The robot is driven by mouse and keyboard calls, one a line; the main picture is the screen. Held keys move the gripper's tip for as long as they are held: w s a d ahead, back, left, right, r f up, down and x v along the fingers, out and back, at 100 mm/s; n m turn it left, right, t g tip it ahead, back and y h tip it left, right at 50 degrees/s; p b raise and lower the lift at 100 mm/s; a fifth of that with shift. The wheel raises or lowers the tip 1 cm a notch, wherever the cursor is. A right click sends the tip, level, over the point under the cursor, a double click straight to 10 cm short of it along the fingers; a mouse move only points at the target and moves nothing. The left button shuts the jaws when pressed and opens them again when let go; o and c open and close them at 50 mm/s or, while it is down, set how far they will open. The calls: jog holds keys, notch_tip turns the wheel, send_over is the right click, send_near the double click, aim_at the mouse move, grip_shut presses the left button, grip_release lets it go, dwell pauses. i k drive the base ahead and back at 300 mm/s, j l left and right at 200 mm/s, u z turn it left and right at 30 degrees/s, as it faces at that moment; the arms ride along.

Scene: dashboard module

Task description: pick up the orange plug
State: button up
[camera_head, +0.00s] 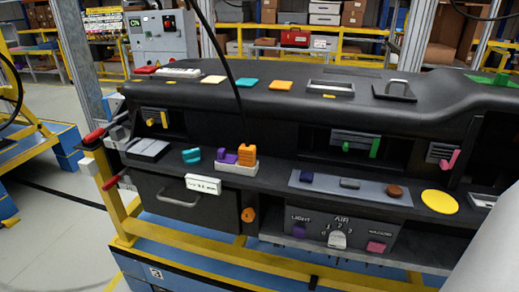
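The orange plug (247,154) is a ribbed upright block on the dashboard's front ledge, left of centre. It sits at the right end of a white base (236,168), close beside a purple piece (228,157). A black cable hangs down in front of the dashboard and its lower end reaches the plug area; I cannot tell whether it joins the plug. My gripper is out of view. A pale rounded shape at the lower right corner may be part of my arm.
A teal piece (191,156) and a grey panel (148,148) lie left on the ledge. A white box (203,184) is below. A grey strip with buttons (350,188) and a yellow disc (439,202) lie right. An orange knob (248,215) is on the lower front.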

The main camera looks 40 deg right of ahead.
aim_at(247, 151)
jog(key=i+l, duration=0.1)
jog(key=l, duration=1.6)
jog(key=i+u, duration=0.05)
